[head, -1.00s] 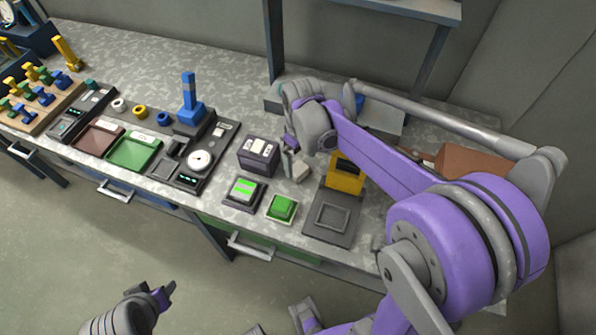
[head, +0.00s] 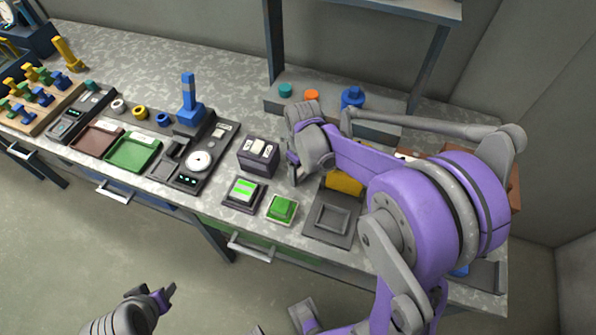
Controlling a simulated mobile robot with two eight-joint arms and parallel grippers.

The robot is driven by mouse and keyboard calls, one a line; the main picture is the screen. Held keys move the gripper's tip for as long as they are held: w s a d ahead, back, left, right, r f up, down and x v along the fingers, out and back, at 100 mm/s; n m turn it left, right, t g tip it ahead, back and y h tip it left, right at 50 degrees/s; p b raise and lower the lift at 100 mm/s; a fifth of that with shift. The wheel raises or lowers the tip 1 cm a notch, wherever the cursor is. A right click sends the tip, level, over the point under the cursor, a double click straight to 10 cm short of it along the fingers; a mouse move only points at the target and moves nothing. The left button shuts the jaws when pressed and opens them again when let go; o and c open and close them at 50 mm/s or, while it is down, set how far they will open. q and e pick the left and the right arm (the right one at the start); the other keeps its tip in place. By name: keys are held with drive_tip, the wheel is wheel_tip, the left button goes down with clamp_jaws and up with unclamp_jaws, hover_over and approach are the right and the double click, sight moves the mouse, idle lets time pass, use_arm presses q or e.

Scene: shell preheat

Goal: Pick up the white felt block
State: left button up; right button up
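My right gripper (head: 297,171) points down at the bench, just right of a dark box with pale tops (head: 258,152). Its wrist and fingers cover the spot where a small pale block, likely the white felt block, showed a second ago. I cannot make out the block now, nor whether the fingers are around it. My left gripper (head: 166,294) is low in the view, in front of the bench and away from the objects. Its finger gap is too small to read.
In front of the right gripper are a box with a green striped top (head: 243,193), a green block on a pale base (head: 282,208) and a dark square tray (head: 333,218). A yellow block (head: 344,183) is partly behind my arm. A grey shelf (head: 375,124) stands behind.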

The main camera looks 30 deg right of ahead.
sight(302, 172)
drive_tip(key=c, duration=0.9)
use_arm(q)
drive_tip(key=shift+w+r+p, duration=0.1)
drive_tip(key=shift+r+p, duration=0.35)
drive_tip(key=shift+r, duration=0.1)
use_arm(e)
wheel_tip(302, 172, up, 10)
drive_tip(key=shift+r, duration=0.1)
